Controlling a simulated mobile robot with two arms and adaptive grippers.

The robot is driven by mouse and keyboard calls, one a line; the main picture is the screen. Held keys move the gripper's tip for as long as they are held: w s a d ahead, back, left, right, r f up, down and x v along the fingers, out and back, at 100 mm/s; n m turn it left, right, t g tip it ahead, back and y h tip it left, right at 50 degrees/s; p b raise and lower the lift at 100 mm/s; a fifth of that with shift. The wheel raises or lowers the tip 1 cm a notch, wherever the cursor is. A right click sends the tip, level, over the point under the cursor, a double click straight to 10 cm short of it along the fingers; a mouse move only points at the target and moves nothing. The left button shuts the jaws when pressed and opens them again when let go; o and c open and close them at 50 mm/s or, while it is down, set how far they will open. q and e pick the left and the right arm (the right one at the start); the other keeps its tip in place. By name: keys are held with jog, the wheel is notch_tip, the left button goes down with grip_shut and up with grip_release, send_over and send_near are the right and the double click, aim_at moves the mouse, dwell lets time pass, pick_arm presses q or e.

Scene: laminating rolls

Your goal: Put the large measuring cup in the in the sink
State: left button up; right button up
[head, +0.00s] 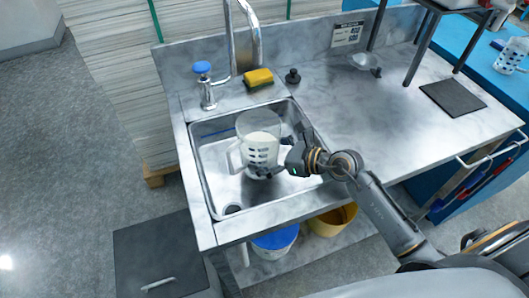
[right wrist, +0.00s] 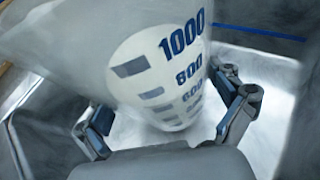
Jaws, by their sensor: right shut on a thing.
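The large measuring cup (head: 258,143) is a clear plastic cup with a handle on its left and dark markings, with white showing inside. It is upright over the sink (head: 217,178), within its rim; I cannot tell whether its base touches the bottom. My right gripper (head: 279,155) is shut on the cup from the right. In the right wrist view the fingers (right wrist: 168,132) sit on both sides of the cup (right wrist: 150,70), whose blue numbers 1000, 800 and 600 show. My left gripper is not in view.
A faucet (head: 256,45), a blue-capped dispenser (head: 206,88), a yellow sponge (head: 258,78) and a black stopper (head: 293,76) stand behind the sink. The counter (head: 400,120) to the right is mostly clear, with a dark mat (head: 452,97) and a black stand's legs.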

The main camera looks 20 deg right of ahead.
jog(key=shift+f+b, duration=0.35)
jog(key=shift+f, duration=0.1)
jog(key=o, duration=1.5)
jog(key=shift+f, duration=0.1)
jog(key=shift+r, duration=0.2)
jog(key=shift+r+p, duration=0.45)
jog(key=shift+p, duration=0.1)
jog(key=shift+b+v, duration=0.85)
jog(key=shift+v, duration=5.2)
